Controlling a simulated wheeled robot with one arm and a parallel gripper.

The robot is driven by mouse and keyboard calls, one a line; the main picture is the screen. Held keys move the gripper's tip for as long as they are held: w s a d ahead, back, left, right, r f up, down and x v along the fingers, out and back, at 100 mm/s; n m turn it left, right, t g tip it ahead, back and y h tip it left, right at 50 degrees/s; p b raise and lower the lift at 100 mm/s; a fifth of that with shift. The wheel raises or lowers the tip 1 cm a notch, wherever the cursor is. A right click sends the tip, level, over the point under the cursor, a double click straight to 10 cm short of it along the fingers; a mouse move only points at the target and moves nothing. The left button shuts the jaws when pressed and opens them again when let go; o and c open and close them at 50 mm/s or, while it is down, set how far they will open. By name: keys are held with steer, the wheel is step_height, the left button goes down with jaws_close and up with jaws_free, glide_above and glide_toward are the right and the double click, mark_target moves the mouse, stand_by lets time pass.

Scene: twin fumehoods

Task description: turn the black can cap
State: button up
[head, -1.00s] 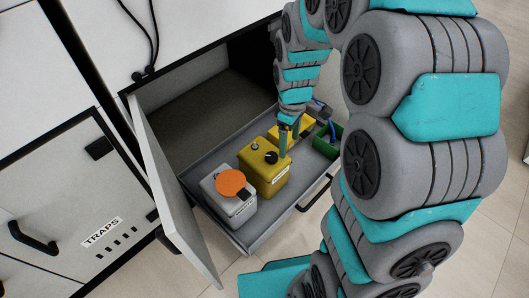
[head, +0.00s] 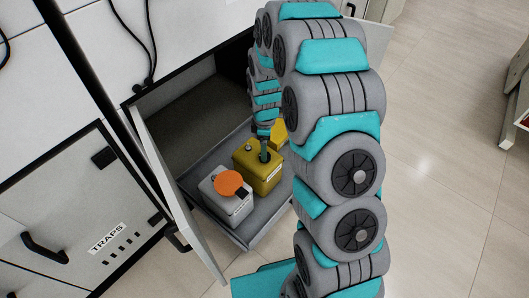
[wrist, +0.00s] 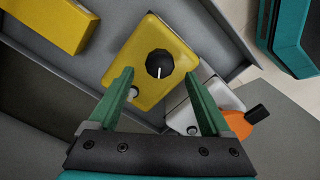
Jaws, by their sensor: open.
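The black cap (wrist: 159,63) sits on top of a yellow can (wrist: 145,98) in the pulled-out drawer, with a white mark on it. In the head view the can (head: 262,174) stands in the middle of the drawer, and my gripper covers its cap. My gripper (wrist: 158,75) is open, its two green fingers on either side and a little short of the cap in the wrist view. In the head view my gripper (head: 264,153) is right over the can, pointing down. I cannot tell how far the fingertips are above the cap.
A white can with an orange lid (head: 229,181) stands beside the yellow can. Another yellow container (wrist: 45,22) is on the other side. The drawer (head: 256,230) sits in a cabinet with its open door (head: 170,190) at the left.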

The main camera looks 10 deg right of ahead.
steer(key=shift+f, duration=2)
jaws_close()
